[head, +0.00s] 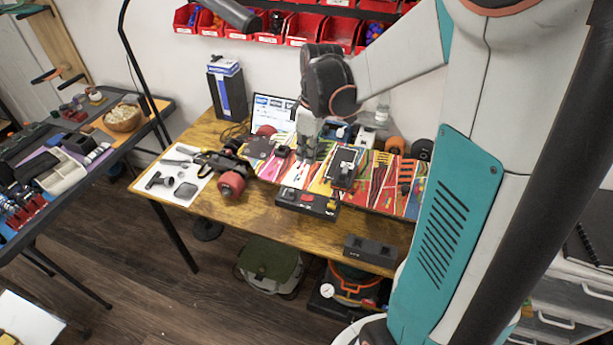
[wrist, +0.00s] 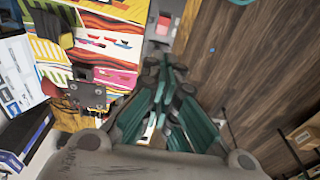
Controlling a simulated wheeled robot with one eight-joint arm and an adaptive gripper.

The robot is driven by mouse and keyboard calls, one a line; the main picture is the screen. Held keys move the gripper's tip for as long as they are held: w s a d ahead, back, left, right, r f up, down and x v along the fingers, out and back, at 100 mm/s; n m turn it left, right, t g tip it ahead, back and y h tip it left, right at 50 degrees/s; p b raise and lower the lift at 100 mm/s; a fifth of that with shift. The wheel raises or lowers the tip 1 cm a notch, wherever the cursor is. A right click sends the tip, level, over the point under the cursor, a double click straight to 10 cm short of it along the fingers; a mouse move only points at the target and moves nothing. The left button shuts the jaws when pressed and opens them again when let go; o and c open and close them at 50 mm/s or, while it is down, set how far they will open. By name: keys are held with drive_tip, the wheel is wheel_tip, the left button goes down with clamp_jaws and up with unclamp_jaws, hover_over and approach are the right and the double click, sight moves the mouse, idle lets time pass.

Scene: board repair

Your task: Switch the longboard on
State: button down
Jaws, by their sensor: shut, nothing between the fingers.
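The longboard (head: 378,190) lies on the wooden table with its colourful, striped side up. Dark parts sit on it, among them a dark box (head: 343,168) right of my gripper. In the wrist view the longboard (wrist: 105,42) fills the upper left. My gripper (head: 306,156) points down over the middle of the board, fingers together and empty. In the wrist view my gripper (wrist: 166,68) is shut near the board's edge. I cannot tell if the tips touch the board. No power switch can be made out clearly.
A dark box with red buttons (head: 307,202) lies in front of the board. A red wheel (head: 231,184) and a white sheet with tools (head: 176,176) are at the left. A laptop (head: 274,112) stands behind. A black box (head: 370,250) is at the table's front edge.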

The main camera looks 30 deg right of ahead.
drive_tip(key=b, duration=0.3)
hover_over(306, 197)
drive_tip(key=f, duration=0.9)
drive_tip(key=shift+w+a+f, duration=0.15)
drive_tip(key=shift+w+a, duration=0.2)
drive_tip(key=shift+a, duration=0.05)
drive_tip(key=f, duration=0.1)
drive_tip(key=f+b, duration=0.1)
drive_tip(key=f, duration=0.1)
drive_tip(key=shift+s+d+f+b, duration=0.1)
drive_tip(key=shift+s+d+b, duration=0.25)
drive_tip(key=shift+s, duration=0.05)
drive_tip(key=shift+s+d+f, duration=0.1)
drive_tip(key=shift+s+f, duration=0.05)
drive_tip(key=shift+f, duration=0.25)
drive_tip(key=shift+s+d+f+t+y+b, duration=0.3)
drive_tip(key=shift+s+f+t+y+b, duration=0.15)
drive_tip(key=shift+b, duration=0.25)
drive_tip(key=shift+r, duration=0.1)
drive_tip(key=shift+w+a, duration=0.1)
drive_tip(key=shift+w, duration=0.05)
